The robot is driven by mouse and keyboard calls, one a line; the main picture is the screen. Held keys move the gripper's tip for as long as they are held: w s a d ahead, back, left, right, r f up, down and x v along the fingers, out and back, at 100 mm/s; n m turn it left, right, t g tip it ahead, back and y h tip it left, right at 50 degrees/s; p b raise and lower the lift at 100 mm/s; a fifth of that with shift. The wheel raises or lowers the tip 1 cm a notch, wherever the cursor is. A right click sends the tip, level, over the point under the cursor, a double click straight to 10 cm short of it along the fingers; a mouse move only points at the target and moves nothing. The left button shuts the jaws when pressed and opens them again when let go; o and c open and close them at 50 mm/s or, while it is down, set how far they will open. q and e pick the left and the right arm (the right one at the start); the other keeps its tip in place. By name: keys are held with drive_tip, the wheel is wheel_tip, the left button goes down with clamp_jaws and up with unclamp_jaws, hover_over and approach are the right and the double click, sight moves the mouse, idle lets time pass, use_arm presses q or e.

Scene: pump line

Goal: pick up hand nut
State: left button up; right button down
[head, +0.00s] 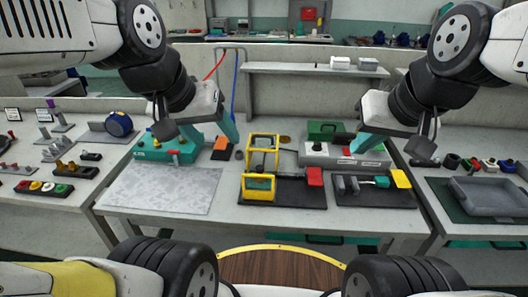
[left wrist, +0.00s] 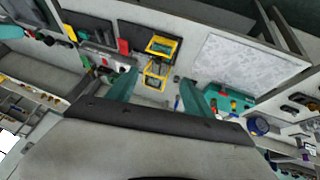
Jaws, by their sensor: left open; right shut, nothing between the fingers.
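I cannot single out the hand nut for certain. A small dark round piece (head: 239,155) lies on the middle bench, just right of my left gripper, and may be it. My left gripper (head: 214,144) hangs above the back left of the middle bench; its teal fingers are apart. In the left wrist view the gripper (left wrist: 158,78) is open and empty, with the yellow frame (left wrist: 155,76) beyond the fingers.
A teal box (head: 150,150) and an orange block (head: 221,143) stand near the left gripper. Yellow frames (head: 262,140) stand on and behind a black plate (head: 300,195). A light mat (head: 160,190) lies bare at the front left. A shelf (head: 315,70) runs along the back.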

use_arm(q)
drive_tip(key=w+d+f+n+g+h, duration=0.1)
drive_tip(key=w+f+n+g, duration=0.15)
drive_tip(key=w, duration=0.25)
drive_tip(key=w+d+f+n+g, duration=0.1)
drive_tip(key=w+d+f+n, duration=0.1)
drive_tip(key=w+f+n, duration=0.3)
drive_tip(key=n+g+y, duration=0.3)
drive_tip(key=n, duration=0.6)
hover_over(260, 167)
wheel_tip(260, 167, down, 11)
drive_tip(key=shift+f, duration=0.1)
drive_tip(key=shift+w+f, duration=0.1)
drive_tip(key=shift+f, duration=2.5)
drive_tip(key=shift+f, duration=0.25)
drive_tip(key=shift+f, duration=0.7)
drive_tip(key=shift+c, duration=0.2)
